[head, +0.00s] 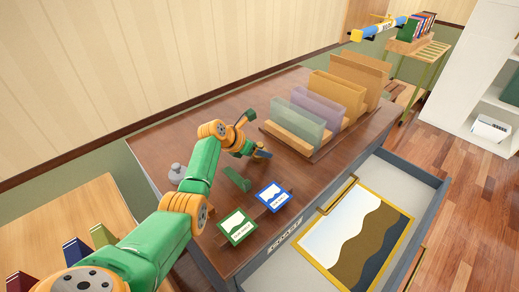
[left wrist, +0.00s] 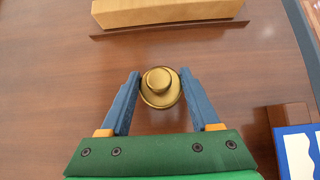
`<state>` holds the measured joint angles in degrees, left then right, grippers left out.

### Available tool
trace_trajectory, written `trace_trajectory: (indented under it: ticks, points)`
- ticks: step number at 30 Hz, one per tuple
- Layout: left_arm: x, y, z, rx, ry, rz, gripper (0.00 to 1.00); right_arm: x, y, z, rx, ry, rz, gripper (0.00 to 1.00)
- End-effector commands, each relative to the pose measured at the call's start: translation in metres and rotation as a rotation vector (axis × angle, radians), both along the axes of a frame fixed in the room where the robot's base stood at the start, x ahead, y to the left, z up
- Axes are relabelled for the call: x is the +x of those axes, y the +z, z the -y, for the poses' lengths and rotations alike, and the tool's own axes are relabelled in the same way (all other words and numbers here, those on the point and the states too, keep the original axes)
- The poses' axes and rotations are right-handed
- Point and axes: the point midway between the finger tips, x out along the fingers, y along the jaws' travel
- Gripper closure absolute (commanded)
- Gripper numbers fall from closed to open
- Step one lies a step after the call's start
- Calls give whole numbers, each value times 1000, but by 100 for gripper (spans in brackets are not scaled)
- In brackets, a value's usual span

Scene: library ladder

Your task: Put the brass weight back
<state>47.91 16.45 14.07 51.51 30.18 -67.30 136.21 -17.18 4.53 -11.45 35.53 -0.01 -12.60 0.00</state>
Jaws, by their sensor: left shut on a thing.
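The brass weight (left wrist: 160,86), round with a knob on top, stands between the blue fingers of my left gripper (left wrist: 160,75) in the left wrist view. The fingers are closed against its two sides. In the head view my left gripper (head: 262,153) is low over the dark wooden desk top, in front of the rack of dividers, and hides the weight. I cannot tell whether the weight is resting on the desk or just above it. A grey knobbed weight (head: 176,173) stands at the desk's left side. My right gripper is not in view.
A blue-framed card (head: 273,196) and a green-framed card (head: 237,227) stand near the desk's front edge. The wooden rack (head: 289,139) holds upright dividers. An open drawer (head: 408,177) with a framed picture (head: 356,236) juts out at right.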

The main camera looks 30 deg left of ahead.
Motion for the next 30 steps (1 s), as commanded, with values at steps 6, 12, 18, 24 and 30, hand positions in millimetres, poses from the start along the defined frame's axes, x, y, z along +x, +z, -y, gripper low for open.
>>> trace_trajectory:
  ticks: [6,12,18,24,30]
  points:
    - [0,-3,0,-1,0,-1,29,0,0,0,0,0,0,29]
    - [0,-2,0,-1,0,-1,8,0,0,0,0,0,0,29]
    - [0,0,0,0,0,0,8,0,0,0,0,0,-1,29]
    - [-14,20,-5,0,-1,1,8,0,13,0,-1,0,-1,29]
    - [-45,51,-16,1,1,3,8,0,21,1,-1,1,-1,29]
